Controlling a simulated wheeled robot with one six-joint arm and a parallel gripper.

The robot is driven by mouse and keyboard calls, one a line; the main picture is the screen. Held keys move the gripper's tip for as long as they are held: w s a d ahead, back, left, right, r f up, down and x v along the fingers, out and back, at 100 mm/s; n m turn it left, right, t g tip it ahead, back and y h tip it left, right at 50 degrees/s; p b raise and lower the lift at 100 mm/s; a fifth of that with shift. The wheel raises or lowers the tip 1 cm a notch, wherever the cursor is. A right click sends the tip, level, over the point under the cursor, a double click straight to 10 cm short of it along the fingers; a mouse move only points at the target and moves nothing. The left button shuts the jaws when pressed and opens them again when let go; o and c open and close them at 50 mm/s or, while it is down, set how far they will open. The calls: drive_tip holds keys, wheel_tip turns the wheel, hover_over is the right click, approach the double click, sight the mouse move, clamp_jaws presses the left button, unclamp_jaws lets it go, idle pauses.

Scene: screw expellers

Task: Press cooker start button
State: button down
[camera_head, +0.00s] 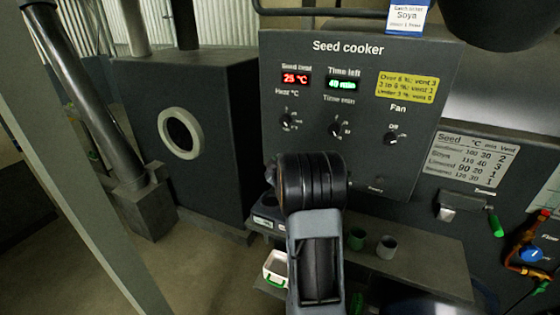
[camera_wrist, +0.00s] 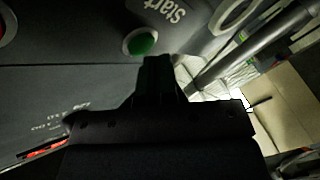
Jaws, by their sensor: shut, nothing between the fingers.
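The seed cooker panel (camera_head: 355,75) is upright and grey, with a red "Seed heat" display (camera_head: 296,79) reading about 25 and a green "Time left" display (camera_head: 342,85) reading about 40 min. In the wrist view, a round green button (camera_wrist: 140,42) with a pale rim sits beside the "Start" label (camera_wrist: 173,10). My gripper (camera_wrist: 157,62) is shut and empty, its tips close beside the green button in the picture. I cannot tell whether they touch it. In the head view my arm covers the lower left of the panel, hiding the start button and the gripper.
Heat, time and fan knobs (camera_head: 391,138) are on the panel above my arm. A shelf (camera_head: 425,262) with small cups (camera_head: 387,246) stands below. Part of a red round thing (camera_wrist: 5,25) shows at the wrist view's left edge. A dark cabinet (camera_head: 215,150) stands left.

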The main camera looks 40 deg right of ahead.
drive_tip(key=shift+w+d+b, duration=0.25)
drive_tip(key=shift+d+b, duration=0.1)
idle(0.7)
drive_tip(key=shift+s+a, duration=0.1)
idle(0.4)
drive_tip(key=shift+s+a+b, duration=0.35)
drive_tip(key=shift+a+b, duration=0.25)
drive_tip(key=shift+b, duration=0.05)
drive_tip(key=shift+s+a+b, duration=0.4)
drive_tip(key=shift+a+b, duration=0.05)
drive_tip(key=shift+a, duration=0.3)
drive_tip(key=shift+s+a+b, duration=0.35)
drive_tip(key=shift+a+b, duration=0.1)
drive_tip(key=shift+a, duration=0.3)
drive_tip(key=shift+s+a+b, duration=0.4)
drive_tip(key=shift+a+b, duration=0.05)
drive_tip(key=shift+a, duration=0.3)
